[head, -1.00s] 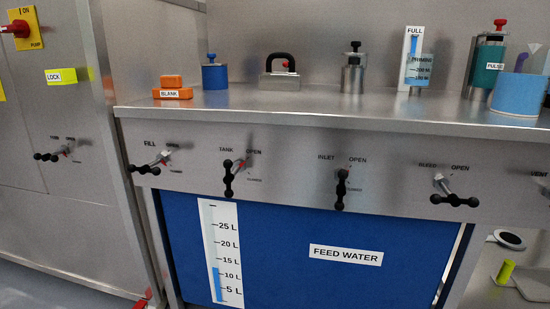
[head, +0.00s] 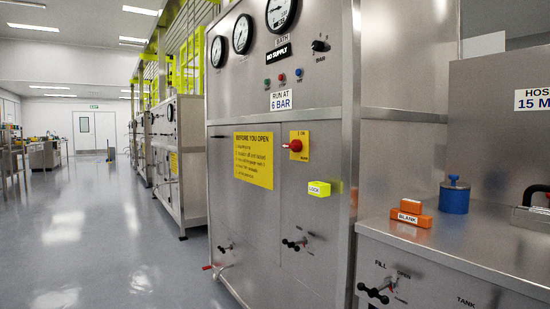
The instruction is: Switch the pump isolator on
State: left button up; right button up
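The pump isolator (head: 295,145) is a red rotary knob on a yellow plate. It is on the front of the tall steel cabinet (head: 235,205), right of a yellow "BEFORE YOU OPEN" notice (head: 253,158). The knob's exact setting is too small to tell. A yellow LOCK block (head: 319,189) sits below and right of it on the same panel. Neither of my grippers shows in the head view.
Steel bench (head: 450,255) at right carries orange BLANK blocks (head: 410,215) and a blue cylinder (head: 454,195). Black-handled valves (head: 296,244) stick out low on the cabinet. Gauges (head: 281,14) and a selector (head: 320,46) sit above. Open floor (head: 90,225) lies at left.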

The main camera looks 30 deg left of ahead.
aim_at(296, 146)
jog(key=u, duration=0.95)
jog(key=i+j+z, duration=0.25)
jog(key=z, duration=0.2)
jog(key=i+j+z, duration=0.15)
jog(key=j+z, duration=0.3)
